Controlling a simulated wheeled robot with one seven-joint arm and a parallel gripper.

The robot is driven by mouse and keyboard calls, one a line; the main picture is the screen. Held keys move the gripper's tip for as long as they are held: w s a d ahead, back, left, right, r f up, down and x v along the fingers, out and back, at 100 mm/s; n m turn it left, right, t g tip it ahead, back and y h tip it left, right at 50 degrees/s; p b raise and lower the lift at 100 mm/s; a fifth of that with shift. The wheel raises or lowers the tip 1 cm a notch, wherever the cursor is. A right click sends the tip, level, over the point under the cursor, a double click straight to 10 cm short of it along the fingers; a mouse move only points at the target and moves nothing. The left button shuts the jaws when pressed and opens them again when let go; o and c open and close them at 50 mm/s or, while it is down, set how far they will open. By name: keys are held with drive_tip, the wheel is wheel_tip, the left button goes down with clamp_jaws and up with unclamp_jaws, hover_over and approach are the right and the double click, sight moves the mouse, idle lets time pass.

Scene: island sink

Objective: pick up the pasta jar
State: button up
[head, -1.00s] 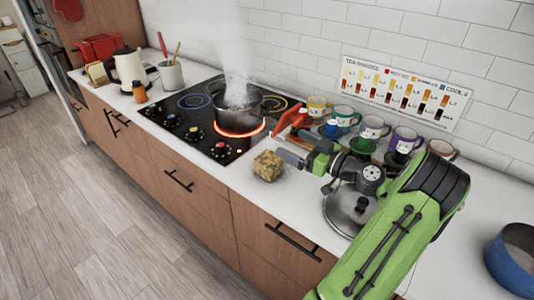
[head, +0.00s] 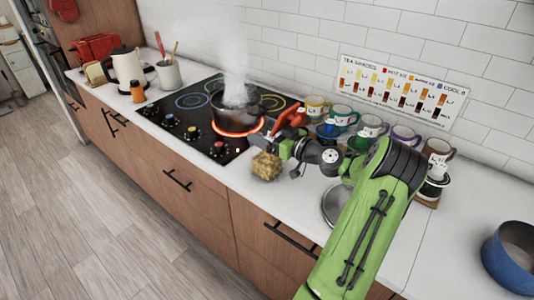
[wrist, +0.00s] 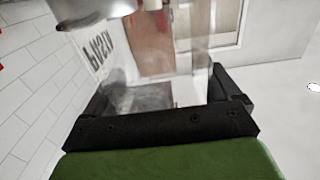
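The pasta jar (head: 266,165) shows in the head view as a tan, pasta-filled block on the counter, near the hob's front right corner. Its glass is hard to make out there.
A steaming pot (head: 238,108) sits on a glowing ring of the hob (head: 190,120) just behind the jar. Several mugs (head: 370,127) line the wall to the right. The counter's front edge is close.

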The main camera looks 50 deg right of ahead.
drive_tip(key=c, duration=0.9)
drive_tip(key=shift+c, duration=1.2)
drive_tip(key=shift+r, duration=0.15)
